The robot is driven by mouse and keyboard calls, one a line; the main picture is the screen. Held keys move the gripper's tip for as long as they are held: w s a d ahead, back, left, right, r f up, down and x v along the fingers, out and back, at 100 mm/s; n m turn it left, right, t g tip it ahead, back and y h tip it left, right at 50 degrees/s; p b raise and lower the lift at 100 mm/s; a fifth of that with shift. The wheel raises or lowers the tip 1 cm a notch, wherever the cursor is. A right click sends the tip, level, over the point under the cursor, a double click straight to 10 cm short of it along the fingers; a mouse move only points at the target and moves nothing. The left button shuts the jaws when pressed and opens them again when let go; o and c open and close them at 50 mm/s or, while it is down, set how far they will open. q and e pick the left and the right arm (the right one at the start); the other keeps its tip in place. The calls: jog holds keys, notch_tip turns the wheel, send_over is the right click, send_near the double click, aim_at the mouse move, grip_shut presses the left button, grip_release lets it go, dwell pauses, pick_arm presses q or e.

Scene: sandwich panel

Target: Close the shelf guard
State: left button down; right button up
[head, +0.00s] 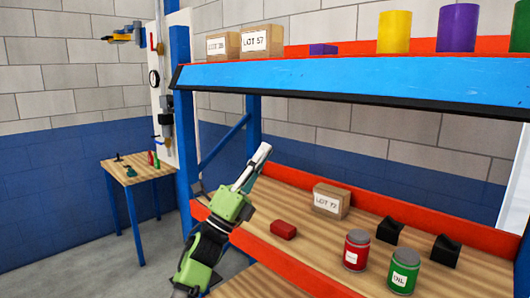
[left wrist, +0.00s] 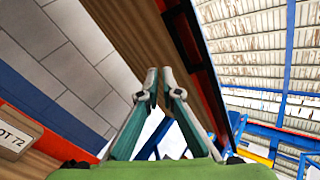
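The shelf rack's upper level has a long blue front board (head: 370,80) with a dark lower edge, running across the picture. An orange-red rail (head: 275,252) runs along the front of the level below. I cannot tell for certain which of these is the shelf guard. My left gripper (head: 263,152) is in front of the rack's left part, below the blue board and over the lower level. Its fingertips point up and nearly meet, with nothing between them, as the left wrist view (left wrist: 160,76) shows. A dark and red beam (left wrist: 188,45) lies beyond the fingertips there. My right gripper is out of view.
The lower level holds a LOT 72 box (head: 331,200), a red block (head: 284,229), red (head: 356,250) and green (head: 404,270) cans and black holders (head: 445,250). Boxes (head: 262,40) and cylinders (head: 394,32) stand above. A blue post (head: 185,160) and small table (head: 136,170) are left.

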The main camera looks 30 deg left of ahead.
aim_at(289, 83)
pick_arm(q)
jog(key=w+d+r+m+y+p, duration=0.1)
jog(key=d+r+m+p, duration=0.4)
jog(key=r+m+p, duration=0.6)
jog(key=shift+r+m+y, duration=0.25)
jog(key=shift+m+y, duration=0.05)
jog(key=shift+y, duration=0.2)
jog(key=shift+w, duration=0.1)
jog(key=shift+a, duration=0.1)
